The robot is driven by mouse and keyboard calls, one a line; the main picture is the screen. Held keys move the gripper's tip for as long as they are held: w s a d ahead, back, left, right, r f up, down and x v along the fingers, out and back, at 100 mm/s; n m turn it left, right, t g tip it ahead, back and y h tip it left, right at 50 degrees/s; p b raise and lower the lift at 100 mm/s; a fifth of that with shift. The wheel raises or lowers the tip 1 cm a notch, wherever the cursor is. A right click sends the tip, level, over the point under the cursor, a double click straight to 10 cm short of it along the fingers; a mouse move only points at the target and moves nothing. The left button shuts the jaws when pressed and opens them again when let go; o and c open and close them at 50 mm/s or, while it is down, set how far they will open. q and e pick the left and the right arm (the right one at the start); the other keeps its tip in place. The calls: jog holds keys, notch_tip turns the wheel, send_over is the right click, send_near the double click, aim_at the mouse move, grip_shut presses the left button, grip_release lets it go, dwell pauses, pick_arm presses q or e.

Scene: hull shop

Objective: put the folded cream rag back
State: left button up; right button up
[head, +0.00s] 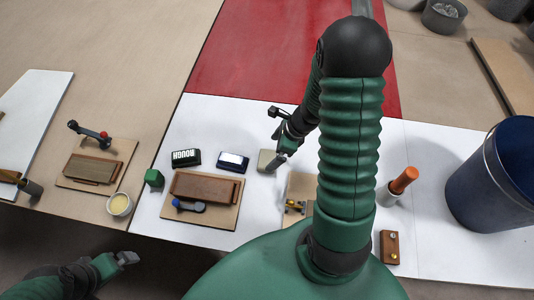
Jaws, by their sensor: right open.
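The folded cream rag (265,158) appears to be the small pale beige square on the white bench top. My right gripper (277,161) is open, with its grey tip at the right edge of the rag. I cannot tell whether it touches the rag. Part of the rag may be hidden behind the gripper. My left gripper (126,258) is low at the left, in front of the bench edge and far from the rag. Its jaws are too small to read.
Left of the rag are a dark block marked ROUGH (186,157), a blue-and-white block (233,161) and a wooden block on a board (205,188). Right are an orange-handled tool (403,181) and a blue bucket (492,180). A red panel (245,55) lies behind.

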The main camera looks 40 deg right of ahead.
jog(key=s+a+r+n+h, duration=0.1)
jog(key=a+r+n, duration=0.2)
jog(key=n, duration=0.6)
jog(key=s+a+r+n+h, duration=0.1)
jog(key=a+r+n, duration=0.3)
jog(key=a+n, duration=0.3)
jog(key=a+r+n+g+h, duration=0.1)
jog(key=a+r+n, duration=0.3)
jog(key=n, duration=0.8)
jog(key=shift+s+a+p, duration=0.4)
jog(key=shift+a, duration=0.4)
jog(key=shift+a, duration=0.25)
jog(key=shift+s+d, duration=0.1)
